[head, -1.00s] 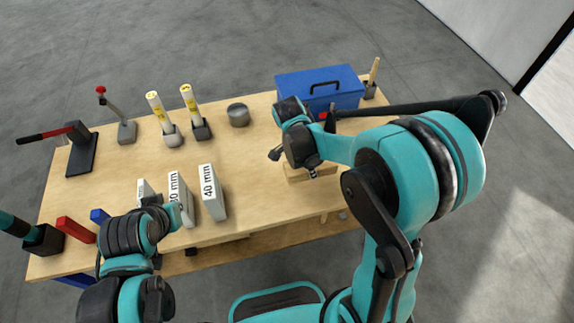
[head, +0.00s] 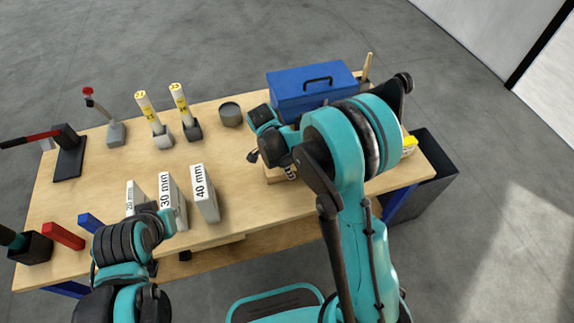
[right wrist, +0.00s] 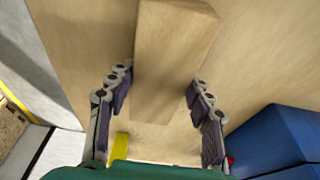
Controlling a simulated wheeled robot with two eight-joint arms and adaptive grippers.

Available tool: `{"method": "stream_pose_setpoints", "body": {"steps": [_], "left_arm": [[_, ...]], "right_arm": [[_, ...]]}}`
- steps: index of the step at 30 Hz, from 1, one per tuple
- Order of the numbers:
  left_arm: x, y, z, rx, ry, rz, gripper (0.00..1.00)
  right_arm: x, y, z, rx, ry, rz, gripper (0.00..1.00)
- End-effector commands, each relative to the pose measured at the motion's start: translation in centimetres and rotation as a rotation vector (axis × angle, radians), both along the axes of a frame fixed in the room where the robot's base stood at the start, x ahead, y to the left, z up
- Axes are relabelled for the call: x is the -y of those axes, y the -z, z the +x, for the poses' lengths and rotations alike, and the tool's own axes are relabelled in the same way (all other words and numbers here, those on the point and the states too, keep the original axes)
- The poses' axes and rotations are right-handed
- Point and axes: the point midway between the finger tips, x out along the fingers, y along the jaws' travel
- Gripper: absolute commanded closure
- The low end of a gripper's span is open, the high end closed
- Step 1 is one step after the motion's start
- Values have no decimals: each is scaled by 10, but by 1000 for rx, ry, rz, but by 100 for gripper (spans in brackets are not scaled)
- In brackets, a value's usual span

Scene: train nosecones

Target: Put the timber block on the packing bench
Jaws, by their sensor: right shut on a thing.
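The timber block (right wrist: 172,60) is a pale wooden bar in the right wrist view, lying lengthwise between the fingers of my right gripper (right wrist: 158,88). The fingers close on its two long sides. In the head view a small part of the block (head: 274,175) shows below my right wrist, which hides the rest. The packing bench (head: 110,180) is the light wooden table under it. I cannot tell whether the block touches the bench top. My left arm's end (head: 150,230) is at the bench's front edge near the labelled blocks; its fingers cannot be made out.
A blue toolbox (head: 310,88) stands at the back right, close to my right gripper. White blocks marked 30 mm (head: 171,200) and 40 mm (head: 204,192) stand at the front. A grey cup (head: 230,114) is at the back. A dark bin (head: 430,180) is beside the bench's right end.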

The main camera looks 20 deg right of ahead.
Motion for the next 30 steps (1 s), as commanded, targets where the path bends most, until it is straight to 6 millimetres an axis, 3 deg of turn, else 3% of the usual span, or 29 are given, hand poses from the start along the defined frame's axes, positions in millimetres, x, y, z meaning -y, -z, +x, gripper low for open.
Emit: {"method": "stream_pose_setpoints", "body": {"steps": [3, 4, 6, 19, 30], "left_arm": [[0, 4, 0, 0, 0, 0, 100], [0, 4, 0, 0, 0, 0, 100], [0, 3, 0, 0, 0, 0, 100], [0, -3, 0, 0, 0, 0, 100], [0, -24, 0, 0, 0, 0, 100]], "right_arm": [[0, 4, 0, 0, 0, 0, 85], [0, 4, 0, 0, 0, 0, 46], [0, 3, 0, 0, 0, 0, 28], [-1, -5, 0, 0, 0, 0, 28], [-22, -80, -1, 0, -2, 0, 28]]}}
